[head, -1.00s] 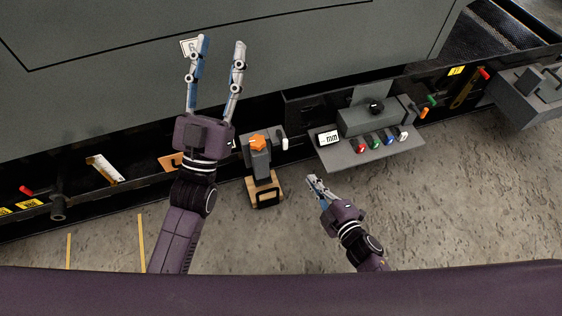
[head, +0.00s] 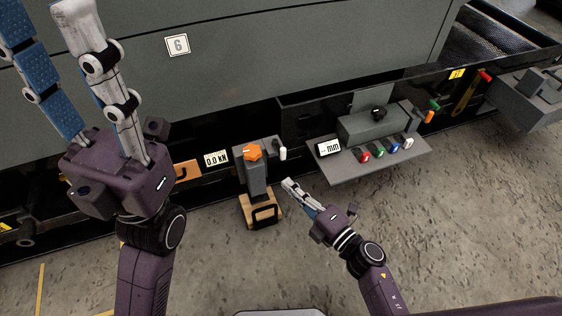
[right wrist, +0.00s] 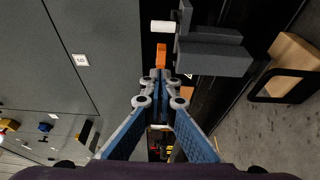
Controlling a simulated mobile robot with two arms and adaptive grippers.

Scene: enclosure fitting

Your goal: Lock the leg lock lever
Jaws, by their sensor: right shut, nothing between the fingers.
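A grey leg (head: 256,178) stands at the machine's lower edge with an orange star knob (head: 252,152) on top. Beside the knob is a small lever with a white grip (head: 283,153), which looks upright; whether it is locked I cannot tell. In the right wrist view the white grip (right wrist: 163,27) and orange knob (right wrist: 161,55) show ahead of the fingertips. My right gripper (head: 289,185) is shut and empty, below and slightly right of the white grip, apart from it. My left gripper (head: 44,8) is open and empty at the upper left, its tips near the picture's top edge.
A wooden block (head: 249,219) with a black handle (head: 264,215) is under the leg. A display (head: 216,158) reads 0.0 kN. To the right, a grey panel (head: 335,176) bears several coloured knobs and a mm display (head: 328,147). The floor in front is clear.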

